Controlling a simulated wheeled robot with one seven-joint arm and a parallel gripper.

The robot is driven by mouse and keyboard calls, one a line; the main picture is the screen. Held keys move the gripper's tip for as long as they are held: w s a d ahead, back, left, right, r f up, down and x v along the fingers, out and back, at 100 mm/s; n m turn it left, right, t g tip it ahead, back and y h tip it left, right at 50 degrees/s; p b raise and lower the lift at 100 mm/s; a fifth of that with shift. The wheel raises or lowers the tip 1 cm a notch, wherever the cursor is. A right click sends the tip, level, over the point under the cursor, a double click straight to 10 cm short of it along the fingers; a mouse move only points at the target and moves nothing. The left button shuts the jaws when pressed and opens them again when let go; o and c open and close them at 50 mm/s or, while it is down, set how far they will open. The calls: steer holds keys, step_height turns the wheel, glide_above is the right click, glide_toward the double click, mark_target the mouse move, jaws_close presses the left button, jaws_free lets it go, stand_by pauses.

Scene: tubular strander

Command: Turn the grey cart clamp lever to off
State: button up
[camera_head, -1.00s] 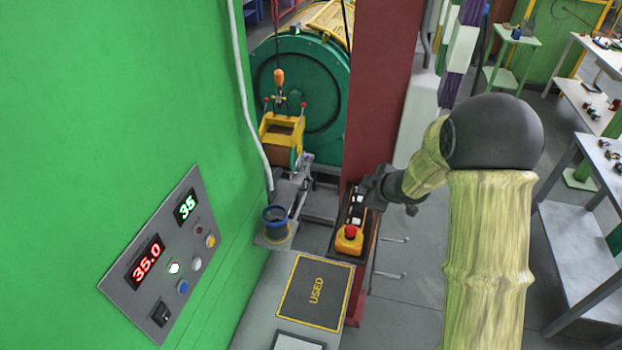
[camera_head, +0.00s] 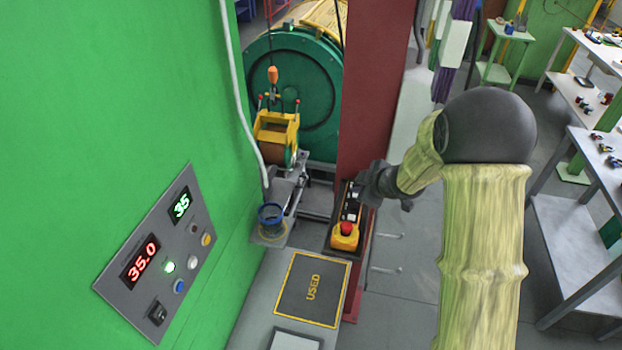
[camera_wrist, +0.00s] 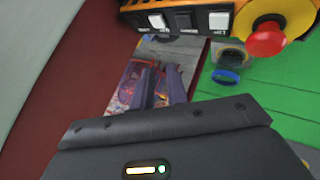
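In the head view my gripper (camera_head: 358,190) is a dark shape at the push-button box on the red post, partly hidden by its own wrist. The wrist view shows two dark fingers (camera_wrist: 160,75) with a narrow gap and nothing held between them. A grey cart-like mechanism (camera_head: 281,190) stands left of my gripper, below the yellow reel holder (camera_head: 277,130). A thin grey bar (camera_head: 300,172) rises at its right side. I cannot tell surely whether this bar is the clamp lever, nor read its setting.
The button box has white keys and a red emergency stop (camera_head: 347,229), seen close in the wrist view (camera_wrist: 266,40). A blue-rimmed cup (camera_head: 270,215) stands left of it. A red post (camera_head: 375,90) and green wall (camera_head: 110,100) flank the narrow space.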

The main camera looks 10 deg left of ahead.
steer(key=s+d+m+h+b, duration=0.45)
steer(key=s+d+m, duration=0.35)
steer(key=d, duration=0.4)
steer(key=s+d+f+m+g+b, duration=0.1)
steer(key=s+m, duration=0.3)
steer(key=s, duration=0.5)
steer(key=s+d+f+m+g+h+b, duration=0.1)
steer(key=s+d+m+g, duration=0.2)
steer(key=s, duration=0.6)
steer(key=shift+s+d+f+m+g+b, duration=0.15)
steer(key=shift+d+f+m+g+b, duration=0.2)
steer(key=shift+m, duration=0.55)
steer(key=shift+d, duration=0.1)
